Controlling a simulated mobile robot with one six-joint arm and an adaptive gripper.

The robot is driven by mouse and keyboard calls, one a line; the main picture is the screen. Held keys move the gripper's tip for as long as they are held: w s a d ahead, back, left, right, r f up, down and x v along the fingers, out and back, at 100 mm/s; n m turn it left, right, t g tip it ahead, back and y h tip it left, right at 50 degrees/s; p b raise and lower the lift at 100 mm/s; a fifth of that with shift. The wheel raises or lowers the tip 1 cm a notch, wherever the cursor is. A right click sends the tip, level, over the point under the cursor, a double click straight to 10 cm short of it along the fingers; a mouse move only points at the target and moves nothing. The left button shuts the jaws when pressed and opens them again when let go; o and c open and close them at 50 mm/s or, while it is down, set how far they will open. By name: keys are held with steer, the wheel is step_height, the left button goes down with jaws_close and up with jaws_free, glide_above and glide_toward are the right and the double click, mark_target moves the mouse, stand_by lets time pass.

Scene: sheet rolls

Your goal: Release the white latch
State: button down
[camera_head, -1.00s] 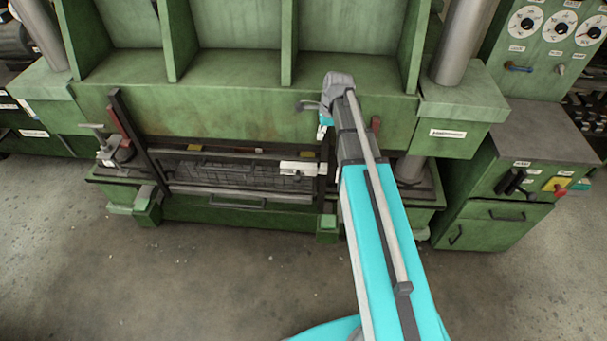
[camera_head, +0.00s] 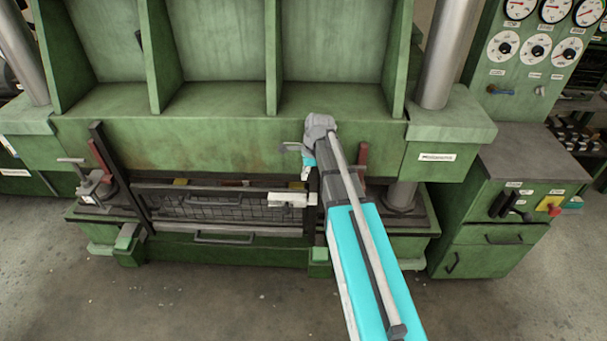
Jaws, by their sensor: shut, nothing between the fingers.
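The white latch (camera_head: 287,199) is a small pale block at the upper right of the dark gridded front panel (camera_head: 215,208) of the green press. My gripper (camera_head: 288,149) is a small grey shape at the left side of my wrist, above the latch in the picture and apart from it. It is shut and empty. Its fingertips are too small to make out clearly. My arm runs up from the bottom right and hides the frame just right of the latch.
A grey clamp (camera_head: 93,185) stands at the panel's left end, beside a dark upright bar (camera_head: 118,175). A handle (camera_head: 224,238) sits below the panel. The green control cabinet (camera_head: 490,225) is at the right. The concrete floor in front is clear.

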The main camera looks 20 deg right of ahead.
steer(key=b+x, duration=1.3)
steer(key=x, duration=0.1)
steer(key=shift+f+b, duration=0.4)
steer(key=shift+a, duration=0.15)
stand_by(0.6)
